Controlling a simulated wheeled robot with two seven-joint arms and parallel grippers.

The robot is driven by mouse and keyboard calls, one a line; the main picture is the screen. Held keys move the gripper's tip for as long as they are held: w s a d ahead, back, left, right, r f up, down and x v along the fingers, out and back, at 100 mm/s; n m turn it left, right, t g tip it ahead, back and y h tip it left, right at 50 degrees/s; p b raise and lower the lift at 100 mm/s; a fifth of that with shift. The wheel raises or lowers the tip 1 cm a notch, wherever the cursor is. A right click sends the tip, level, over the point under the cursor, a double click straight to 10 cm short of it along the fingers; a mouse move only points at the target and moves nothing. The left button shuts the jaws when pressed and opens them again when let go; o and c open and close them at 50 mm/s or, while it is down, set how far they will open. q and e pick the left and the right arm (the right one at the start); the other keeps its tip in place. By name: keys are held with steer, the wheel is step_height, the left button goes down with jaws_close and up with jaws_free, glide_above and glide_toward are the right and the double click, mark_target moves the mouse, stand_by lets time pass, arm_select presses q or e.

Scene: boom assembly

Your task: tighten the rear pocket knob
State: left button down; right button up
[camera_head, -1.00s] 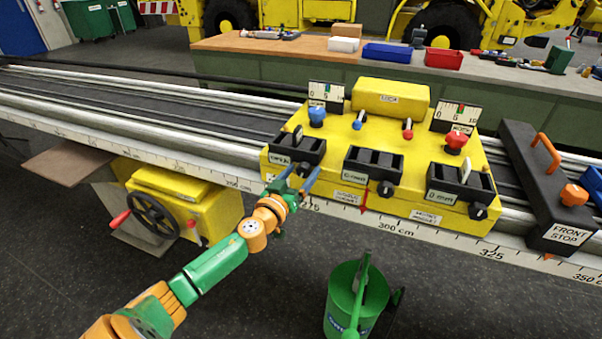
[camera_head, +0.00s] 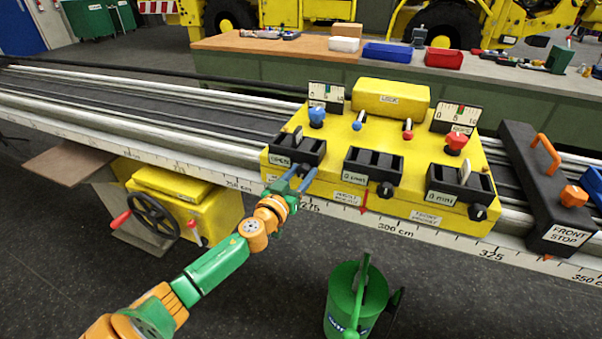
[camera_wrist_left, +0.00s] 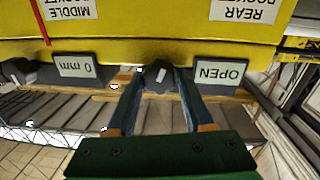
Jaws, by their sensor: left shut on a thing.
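The yellow carriage (camera_head: 330,170) sits on the long rails and bears three black pockets along its front. The rear pocket (camera_head: 296,149) is the left one, and its plate reads OPEN (camera_wrist_left: 219,73) in the left wrist view. The dark rear pocket knob (camera_wrist_left: 158,77) has a pale mark on its face, tilted off upright. My left gripper (camera_head: 299,180) reaches up from the left to the carriage front. In the left wrist view its two blue fingers (camera_wrist_left: 158,88) are shut on the knob, one on each side. In the head view the fingers hide the knob. My right gripper is out of view.
The middle pocket knob (camera_head: 386,189) and front pocket knob (camera_head: 479,212) lie to the right, beside plates reading 0 mm. A FRONT STOP block (camera_head: 540,185) stands further right. A green bucket (camera_head: 356,300) stands on the floor below. A handwheel (camera_head: 153,216) is at left.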

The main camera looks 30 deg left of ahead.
arm_select(q)
steer(key=m+p, duration=0.1)
steer(key=m, duration=0.3)
steer(key=shift+r, duration=0.1)
steer(key=m+p, duration=0.1)
steer(key=m, duration=0.2)
steer(key=shift+d+m+g+y, duration=0.15)
steer(key=shift+m+g+y, duration=0.15)
steer(key=shift+m, duration=0.1)
steer(key=m+p, duration=0.1)
steer(key=m, duration=0.5)
steer(key=shift+d+f+m+g+y, duration=0.1)
steer(key=shift+f+m+g+y, duration=0.1)
steer(key=shift+m+g+y, duration=0.15)
steer(key=m, duration=0.4)
steer(key=shift+y+p, duration=0.35)
steer(key=m, duration=0.3)
steer(key=shift+f, duration=0.15)
steer(key=m+y, duration=0.1)
steer(key=m, duration=0.3)
steer(key=shift+m, duration=0.25)
steer(key=shift+d+f+m, duration=0.1)
steer(key=shift+f+m, duration=0.05)
steer(key=shift+m, duration=1.65)
